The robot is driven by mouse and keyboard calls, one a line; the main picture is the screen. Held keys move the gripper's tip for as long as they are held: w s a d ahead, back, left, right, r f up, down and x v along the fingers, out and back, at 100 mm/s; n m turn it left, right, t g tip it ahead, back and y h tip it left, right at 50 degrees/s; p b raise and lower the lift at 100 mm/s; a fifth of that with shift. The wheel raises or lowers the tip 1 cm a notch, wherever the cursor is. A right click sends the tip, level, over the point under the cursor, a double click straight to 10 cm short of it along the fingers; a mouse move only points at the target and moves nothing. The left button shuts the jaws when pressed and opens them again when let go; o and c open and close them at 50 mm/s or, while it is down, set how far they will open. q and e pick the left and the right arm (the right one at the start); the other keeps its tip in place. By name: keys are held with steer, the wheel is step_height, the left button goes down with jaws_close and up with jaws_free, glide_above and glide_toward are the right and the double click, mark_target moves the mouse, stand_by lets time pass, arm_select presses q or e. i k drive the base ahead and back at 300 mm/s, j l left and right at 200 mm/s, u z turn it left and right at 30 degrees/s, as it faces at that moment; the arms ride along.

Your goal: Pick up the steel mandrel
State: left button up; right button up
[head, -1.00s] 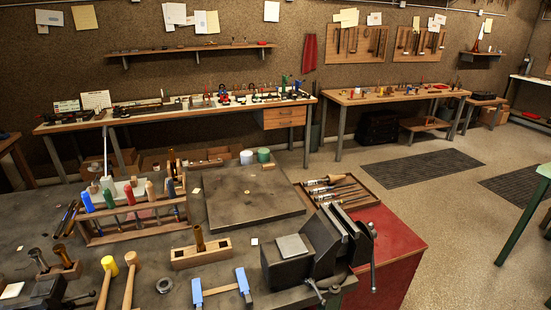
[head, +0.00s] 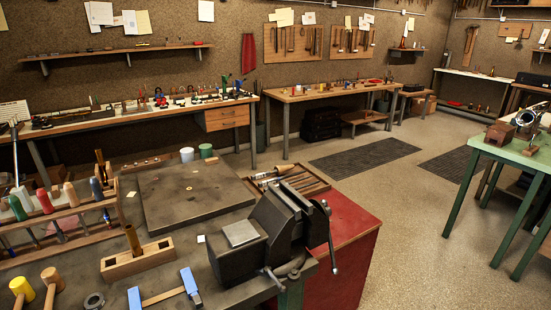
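I cannot tell for certain which thing is the steel mandrel. Several long tools, some of them metal-coloured, lie in a wooden tray (head: 321,188) behind the vise. A wooden block (head: 147,260) on the near bench holds an upright brass-coloured piece (head: 132,240). A tool rack (head: 76,238) at the left holds coloured-handled tools, with metal shafts showing below. Neither of my grippers shows in the head view.
A large bench vise (head: 262,240) stands at the near bench's right corner. A flat dark plate (head: 190,200) lies behind it. Two mallets (head: 22,290) and blue-ended tool (head: 165,292) are in front.

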mark_target(296, 189)
steer(key=i+l, duration=0.25)
steer(key=i, duration=0.15)
steer(key=i+l, duration=0.25)
steer(key=i, duration=0.15)
